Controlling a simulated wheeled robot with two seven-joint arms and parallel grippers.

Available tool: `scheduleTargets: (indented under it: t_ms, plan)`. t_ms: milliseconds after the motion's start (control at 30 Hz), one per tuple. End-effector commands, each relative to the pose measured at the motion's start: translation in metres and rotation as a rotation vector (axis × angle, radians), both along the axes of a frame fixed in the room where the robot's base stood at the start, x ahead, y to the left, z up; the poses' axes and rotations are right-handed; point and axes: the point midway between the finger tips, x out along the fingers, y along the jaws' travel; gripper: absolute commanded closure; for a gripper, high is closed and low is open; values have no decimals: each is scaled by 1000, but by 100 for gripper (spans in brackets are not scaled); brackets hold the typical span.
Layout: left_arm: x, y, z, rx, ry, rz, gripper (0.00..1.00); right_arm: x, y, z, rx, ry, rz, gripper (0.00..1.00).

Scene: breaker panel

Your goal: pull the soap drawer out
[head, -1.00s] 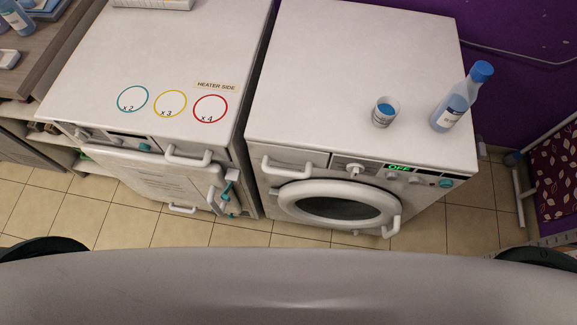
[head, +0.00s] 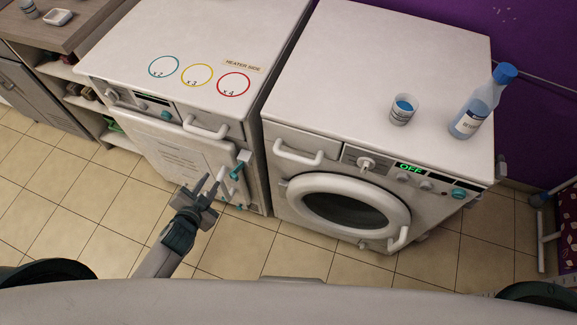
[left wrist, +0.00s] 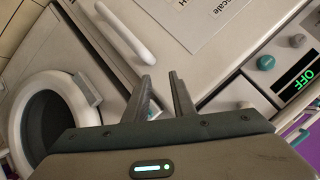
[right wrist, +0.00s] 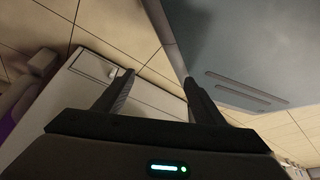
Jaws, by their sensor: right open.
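The white washer (head: 330,205) stands on the right, with a round door and a green OFF display. The soap drawer (head: 298,153) is at its upper left, with a white bar handle, and looks shut. My left gripper (head: 209,180) is open and empty, in front of the left machine, left of and below the drawer handle. In the left wrist view its fingers (left wrist: 163,92) point at the left machine's front, apart. My right gripper (right wrist: 158,85) is open and empty in the right wrist view; it does not show in the head view.
The left machine (head: 190,60) has a papered front panel, a white handle (head: 206,128) and a teal-ended part (head: 239,168) near my left fingers. A cup (head: 402,112) and a blue-capped bottle (head: 482,105) stand on the washer. The tiled floor in front is clear.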

Motion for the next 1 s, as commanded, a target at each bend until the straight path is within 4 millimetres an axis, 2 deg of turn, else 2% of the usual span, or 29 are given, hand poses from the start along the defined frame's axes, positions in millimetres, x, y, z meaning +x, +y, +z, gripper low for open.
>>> scheduleTargets:
  t_ms: [200,500,633,733,900,1000]
  plan:
    - [30,-20,78,71,-212,-149,77,17,7,1,14,-43,1,36]
    - [41,-57,129,183,-452,-455,77,25,11,3,20,-63,2,36]
    - [33,-79,145,251,-568,-665,77,29,12,4,24,-74,1,36]
    - [17,-96,150,303,-647,-856,77,33,14,5,27,-84,2,36]
    - [-13,-109,147,361,-716,-1106,77,37,16,6,31,-96,2,36]
    - [-24,-111,144,375,-730,-1184,77,39,17,7,31,-99,2,36]
